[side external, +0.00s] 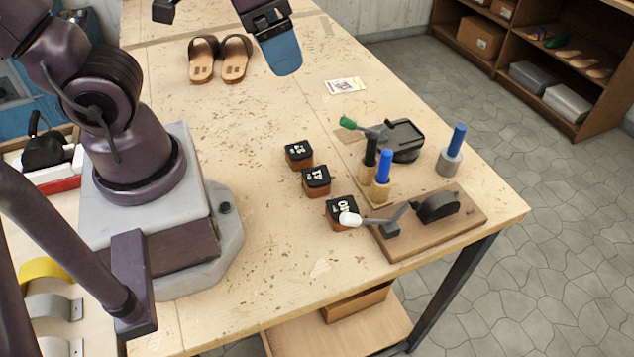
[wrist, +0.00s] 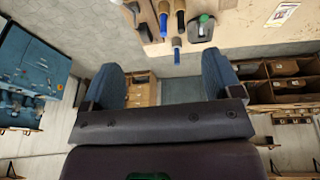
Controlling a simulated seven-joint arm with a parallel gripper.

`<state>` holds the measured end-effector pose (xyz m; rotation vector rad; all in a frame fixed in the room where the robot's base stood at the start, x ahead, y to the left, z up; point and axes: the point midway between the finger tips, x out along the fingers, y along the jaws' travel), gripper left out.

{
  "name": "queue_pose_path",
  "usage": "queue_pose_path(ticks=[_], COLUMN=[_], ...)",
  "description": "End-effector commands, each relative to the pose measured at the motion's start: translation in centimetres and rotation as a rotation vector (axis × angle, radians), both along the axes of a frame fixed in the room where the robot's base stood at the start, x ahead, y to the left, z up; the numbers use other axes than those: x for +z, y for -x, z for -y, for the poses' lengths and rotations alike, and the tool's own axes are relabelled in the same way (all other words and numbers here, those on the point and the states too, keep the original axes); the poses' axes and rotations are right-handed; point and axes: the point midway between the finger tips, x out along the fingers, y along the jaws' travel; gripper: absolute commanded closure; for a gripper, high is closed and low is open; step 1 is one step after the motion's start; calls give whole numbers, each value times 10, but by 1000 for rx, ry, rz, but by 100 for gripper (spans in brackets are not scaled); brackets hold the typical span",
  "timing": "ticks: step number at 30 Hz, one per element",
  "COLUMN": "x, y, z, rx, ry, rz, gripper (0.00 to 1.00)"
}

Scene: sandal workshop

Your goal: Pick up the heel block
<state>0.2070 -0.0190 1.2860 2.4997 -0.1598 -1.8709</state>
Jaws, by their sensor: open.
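Three small heel blocks with black, white-numbered tops and brown sides stand in a slanting row on the bench in the side view: one at the back (side external: 299,153), one marked 41 in the middle (side external: 316,181), and one marked 40 in front (side external: 339,213). A white lever knob partly covers the front one. My gripper (wrist: 161,85) is open and empty, its two blue fingers wide apart in the wrist view. In the side view one blue finger (side external: 281,53) shows at the top, well above and behind the blocks. I cannot make out the blocks in the wrist view.
A lever tool on a wooden base (side external: 440,221) sits beside the front block. Blue-handled (side external: 383,172) and black-handled tools, another blue-handled one (side external: 451,150) and a black device (side external: 403,140) stand to the right. Sandals (side external: 218,60) lie at the back. The bench left of the blocks is clear.

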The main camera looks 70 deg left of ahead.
Motion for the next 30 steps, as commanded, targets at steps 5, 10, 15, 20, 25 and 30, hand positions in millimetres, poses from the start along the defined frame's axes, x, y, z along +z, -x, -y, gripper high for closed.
queue_pose_path(ticks=[5,10,15,20,25,30], x=[-57,-110,-155,-176,-174,-188], y=[-13,-23,-34,-51,-66,-67], z=[17,20,4,-25,-33,-34], rx=[136,445,854,1261,1504,1545], ry=[104,119,66,53,140,143], rz=[-262,-433,-473,-378,-298,-293], gripper=[15,15,15,15,15,15])
